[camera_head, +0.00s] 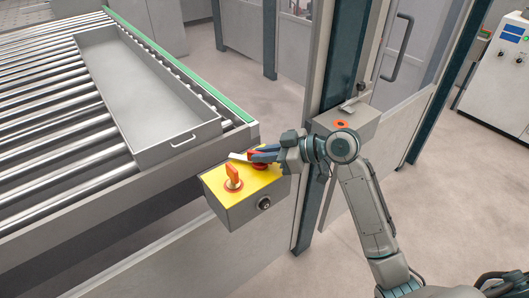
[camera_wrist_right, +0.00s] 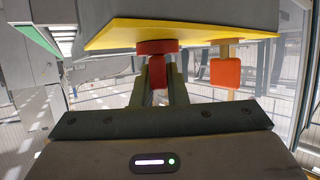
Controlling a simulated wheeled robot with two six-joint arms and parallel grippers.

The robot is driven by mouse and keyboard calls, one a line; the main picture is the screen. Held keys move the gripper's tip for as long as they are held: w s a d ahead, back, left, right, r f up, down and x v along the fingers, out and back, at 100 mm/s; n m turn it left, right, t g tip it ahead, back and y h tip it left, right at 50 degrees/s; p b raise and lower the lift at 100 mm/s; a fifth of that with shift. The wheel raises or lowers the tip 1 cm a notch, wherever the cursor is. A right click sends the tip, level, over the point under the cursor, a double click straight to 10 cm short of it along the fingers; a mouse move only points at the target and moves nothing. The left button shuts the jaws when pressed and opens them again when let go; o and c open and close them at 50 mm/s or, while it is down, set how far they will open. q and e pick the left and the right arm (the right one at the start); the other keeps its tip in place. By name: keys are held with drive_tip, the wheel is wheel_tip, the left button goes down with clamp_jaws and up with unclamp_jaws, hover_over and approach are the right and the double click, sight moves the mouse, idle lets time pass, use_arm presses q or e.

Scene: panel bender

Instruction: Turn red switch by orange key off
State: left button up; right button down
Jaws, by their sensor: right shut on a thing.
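The control box (camera_head: 239,208) has a yellow top and sits at the corner of the roller conveyor. The orange key (camera_head: 233,178) stands upright on the yellow top, left of my right gripper (camera_head: 262,156). It also shows in the right wrist view (camera_wrist_right: 225,73), to the right of the fingers. The red switch (camera_wrist_right: 157,47) has a round base and a narrow red handle (camera_wrist_right: 158,70). My right gripper (camera_wrist_right: 160,80) is shut on that handle, one finger on each side. In the head view the gripper mostly covers the red switch. My left gripper is out of view.
A long grey tray (camera_head: 152,156) with a handle lies on the roller conveyor (camera_head: 50,115). A grey box with an orange ring (camera_head: 341,124) is fixed beside the dark frame post (camera_head: 309,205), close to my right arm. A white cabinet (camera_head: 500,85) stands at the far right.

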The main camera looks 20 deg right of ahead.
drive_tip(key=shift+s+m+t+h+p, duration=0.1)
drive_tip(key=shift+m+t+h+p, duration=0.4)
drive_tip(key=shift+m+t+h, duration=0.55)
drive_tip(key=c, duration=1.4)
unclamp_jaws()
drive_tip(key=shift+c, duration=0.2)
drive_tip(key=shift+y, duration=0.25)
drive_tip(key=shift+s+d+r, duration=0.15)
drive_tip(key=shift+s+d, duration=0.15)
drive_tip(key=b+v, duration=0.3)
drive_tip(key=v, duration=0.6)
drive_tip(key=shift+s+d+r, duration=0.15)
drive_tip(key=shift+s+r, duration=0.05)
drive_tip(key=shift+s, duration=0.1)
